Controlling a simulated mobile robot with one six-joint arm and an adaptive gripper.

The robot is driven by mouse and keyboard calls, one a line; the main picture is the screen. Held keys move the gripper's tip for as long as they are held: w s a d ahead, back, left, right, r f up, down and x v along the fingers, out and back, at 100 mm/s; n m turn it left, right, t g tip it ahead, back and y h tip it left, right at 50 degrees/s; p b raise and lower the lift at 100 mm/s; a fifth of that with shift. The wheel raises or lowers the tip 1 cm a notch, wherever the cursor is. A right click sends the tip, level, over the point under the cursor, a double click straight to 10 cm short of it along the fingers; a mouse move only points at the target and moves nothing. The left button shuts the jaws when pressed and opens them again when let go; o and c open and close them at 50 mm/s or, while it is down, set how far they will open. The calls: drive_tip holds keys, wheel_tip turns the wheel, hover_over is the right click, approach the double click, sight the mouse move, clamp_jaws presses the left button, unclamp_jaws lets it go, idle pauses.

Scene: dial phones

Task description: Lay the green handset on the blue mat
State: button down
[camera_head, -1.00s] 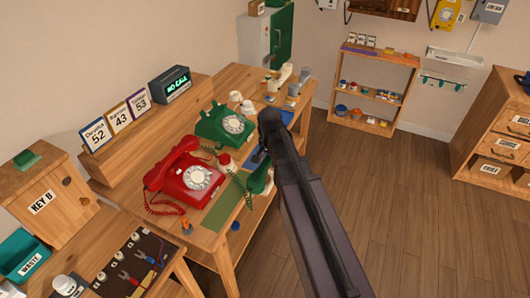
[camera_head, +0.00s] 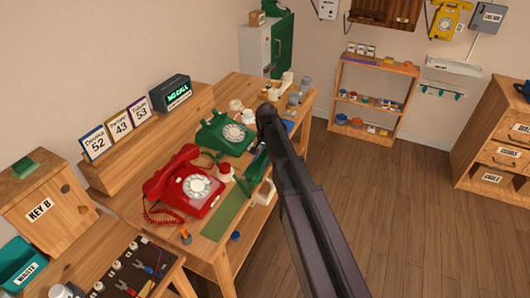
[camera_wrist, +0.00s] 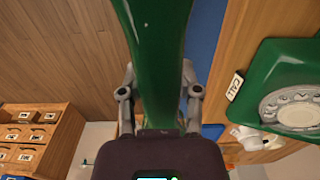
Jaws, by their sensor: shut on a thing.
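The green handset (camera_wrist: 158,40) is held in my gripper (camera_wrist: 157,78), one finger on each side of it in the wrist view. In the head view the handset (camera_head: 258,166) shows at the desk's front edge, partly behind my arm. The blue mat (camera_wrist: 206,36) shows as a strip behind and right of the handset in the wrist view. In the head view my arm and the handset hide most of the mat. Whether the handset touches the mat I cannot tell. The green dial phone (camera_head: 224,135) stands beside them, and also shows at right in the wrist view (camera_wrist: 264,76).
A red phone (camera_head: 188,184) with its handset on it stands left of the green phone, near a green mat (camera_head: 225,215). White and grey items (camera_head: 296,97) stand at the desk's far end. Open floor (camera_head: 400,220) lies to the right.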

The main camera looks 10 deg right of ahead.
drive_tip(key=w, duration=0.6)
drive_tip(key=shift+d+f, duration=0.25)
drive_tip(key=shift+f, duration=0.05)
drive_tip(key=shift+w, duration=0.25)
drive_tip(key=shift+w+d+f+b, duration=0.1)
drive_tip(key=shift+w+f+b, duration=0.25)
drive_tip(key=shift+f+b, duration=1.5)
drive_tip(key=shift+b, duration=0.2)
drive_tip(key=shift+f, duration=0.15)
drive_tip(key=shift+c, duration=1.5)
unclamp_jaws()
drive_tip(key=shift+r, duration=0.2)
